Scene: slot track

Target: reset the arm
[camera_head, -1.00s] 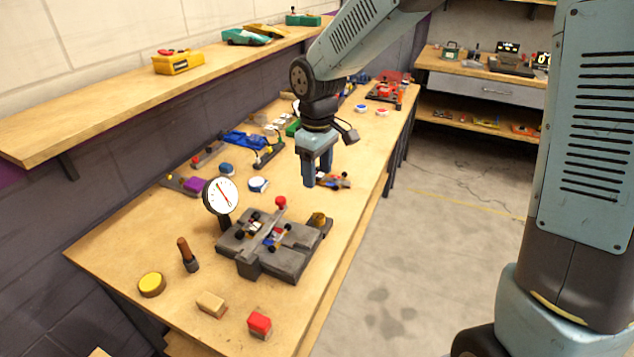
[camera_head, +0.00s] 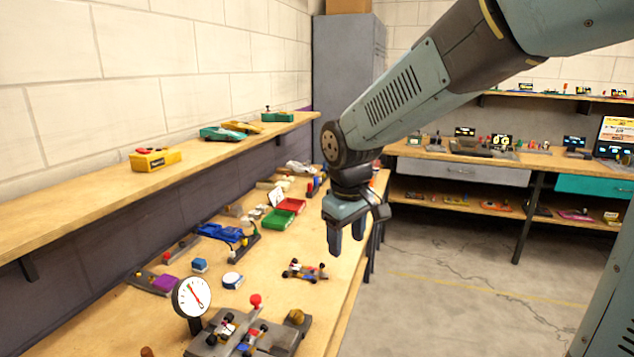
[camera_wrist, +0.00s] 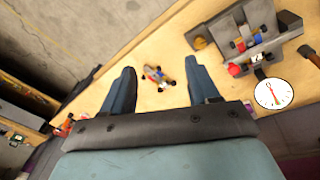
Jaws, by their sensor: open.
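My gripper (camera_head: 346,240) hangs from my arm above the right edge of the long workbench (camera_head: 330,290), fingers pointing down. In the wrist view my gripper (camera_wrist: 160,85) shows two dark blue fingers spread apart with nothing between them. A small toy car (camera_head: 304,271) lies on the bench to the left of and below the gripper in the head view. It also shows in the wrist view (camera_wrist: 156,76), seen between the fingers and well beyond them, not touched.
A grey fixture (camera_head: 250,335) with toy cars and a round dial gauge (camera_head: 192,297) stand at the near end. Green and red bins (camera_head: 282,215) sit farther back. A wall shelf (camera_head: 100,190) runs along the left. Open floor (camera_head: 450,280) lies right of the bench.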

